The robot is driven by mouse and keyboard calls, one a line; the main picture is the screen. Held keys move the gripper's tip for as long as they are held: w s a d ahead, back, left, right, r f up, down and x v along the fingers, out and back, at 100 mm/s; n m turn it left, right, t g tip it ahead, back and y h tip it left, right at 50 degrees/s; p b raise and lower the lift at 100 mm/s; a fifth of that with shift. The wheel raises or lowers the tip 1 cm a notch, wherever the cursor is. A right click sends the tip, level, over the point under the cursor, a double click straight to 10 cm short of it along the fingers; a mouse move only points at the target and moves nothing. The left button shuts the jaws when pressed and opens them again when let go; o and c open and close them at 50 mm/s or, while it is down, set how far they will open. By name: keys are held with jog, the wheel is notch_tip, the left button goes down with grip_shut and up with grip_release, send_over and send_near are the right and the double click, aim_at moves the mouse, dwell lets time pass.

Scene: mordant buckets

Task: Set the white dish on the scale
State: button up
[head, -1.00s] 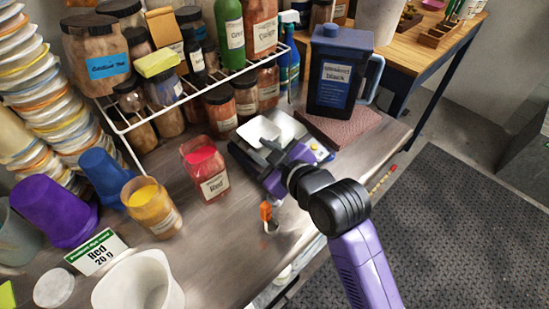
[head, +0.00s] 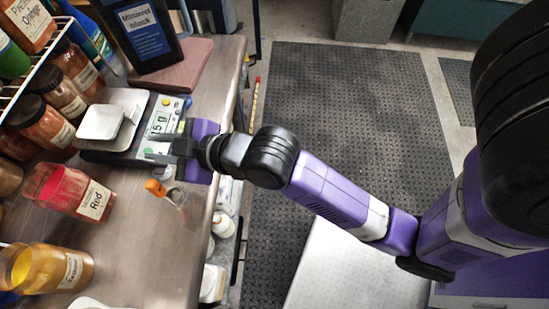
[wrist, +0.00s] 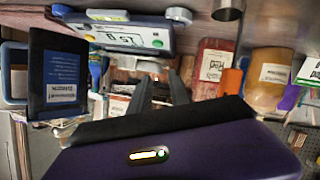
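The white dish (head: 101,122) is small and square. In the head view it sits on the pan of the scale (head: 155,128), apart from my gripper. The scale's display shows a reading that looks like 15 g. My gripper (head: 152,147) is beside the scale's display end, its fingers apart with nothing between them. In the wrist view the scale (wrist: 120,36) is at the top, and the two fingers of my gripper (wrist: 162,85) are spread and empty. I cannot make out the dish clearly in the wrist view.
An orange-handled tool (head: 156,187) lies near the counter's edge. The floor mat (head: 340,100) is clear.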

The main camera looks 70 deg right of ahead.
jog(key=s+f, duration=0.1)
jog(key=s, duration=0.2)
jog(key=s+d+f+m, duration=0.1)
jog(key=s+f, duration=0.1)
jog(key=s, duration=0.1)
jog(key=s+f+m, duration=0.1)
jog(key=s, duration=0.2)
jog(key=shift+s+d+f+h, duration=0.25)
jog(key=shift+h, duration=0.05)
jog(key=s+r+m, duration=0.2)
jog(key=s+m, duration=0.1)
jog(key=s, duration=1.5)
jog(key=shift+s+a+r+m+t+h, duration=0.2)
jog(key=shift+s+m+t+h, duration=0.1)
jog(key=shift+t+h, duration=0.1)
